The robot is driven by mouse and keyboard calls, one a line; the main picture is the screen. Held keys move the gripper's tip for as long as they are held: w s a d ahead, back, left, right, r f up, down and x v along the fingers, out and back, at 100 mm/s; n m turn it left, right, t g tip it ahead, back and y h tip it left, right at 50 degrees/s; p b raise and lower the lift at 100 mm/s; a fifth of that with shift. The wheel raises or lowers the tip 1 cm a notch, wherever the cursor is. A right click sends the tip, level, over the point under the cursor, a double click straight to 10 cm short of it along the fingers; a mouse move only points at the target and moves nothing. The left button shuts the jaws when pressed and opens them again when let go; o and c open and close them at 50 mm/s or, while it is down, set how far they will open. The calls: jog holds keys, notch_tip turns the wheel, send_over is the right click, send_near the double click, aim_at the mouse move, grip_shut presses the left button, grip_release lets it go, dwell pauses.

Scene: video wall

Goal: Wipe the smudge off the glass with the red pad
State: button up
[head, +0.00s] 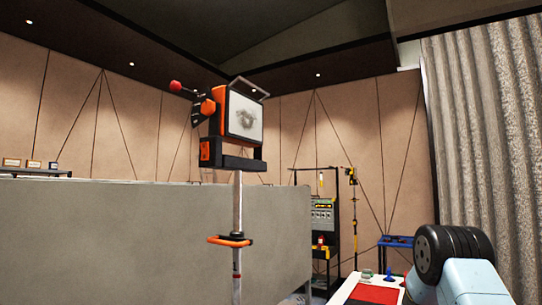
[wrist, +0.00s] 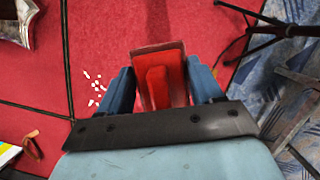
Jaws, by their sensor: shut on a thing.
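The glass (head: 257,106) is a pale upright pane in an orange and black housing at the top of a pole in the head view. A dark grey smudge (head: 243,120) covers part of its face. My gripper (wrist: 159,70) has blue fingers and is shut on the red pad (wrist: 160,88) in the wrist view. The pad's block sits between the fingers, and its flat part extends forward. The pad is apart from the glass. My arm shows at the lower right of the head view, and the gripper itself is out of that view.
The pole (head: 237,220) carries an orange ring. A grey partition (head: 120,235) stands behind it. A white table with a red top area (head: 375,293) and small items is at the lower right. In the wrist view, black stand legs (wrist: 285,30) cross the upper right above red flooring.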

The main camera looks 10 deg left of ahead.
jog(key=w+a+r+n+t+h, duration=0.1)
jog(key=w+a+r+n+t, duration=0.35)
jog(key=r, duration=0.65)
jog(key=w+a+r+n+t, duration=0.1)
jog(key=w+a+r, duration=0.4)
jog(key=a+r, duration=0.45)
jog(key=w+a+r+n+t+h, duration=0.1)
jog(key=w+a+r+n+t, duration=0.25)
jog(key=r, duration=0.95)
jog(key=a+r+n+t+y, duration=0.1)
jog(key=a+r+n+y, duration=0.15)
jog(key=r, duration=0.45)
jog(key=s+a+r+n+t+y, duration=0.1)
jog(key=a+r+t, duration=0.1)
jog(key=a+r, duration=0.35)
jog(key=a+r+n+t+y, duration=0.1)
jog(key=a+r+n+y, duration=0.1)
jog(key=r, duration=0.7)
jog(key=n+g+y, duration=0.1)
jog(key=n+y, duration=0.5)
jog(key=y, duration=0.4)
send_near(238, 118)
jog(key=shift+x, duration=2.25)
jog(key=shift+h+x, duration=0.25)
jog(key=shift+x, duration=0.7)
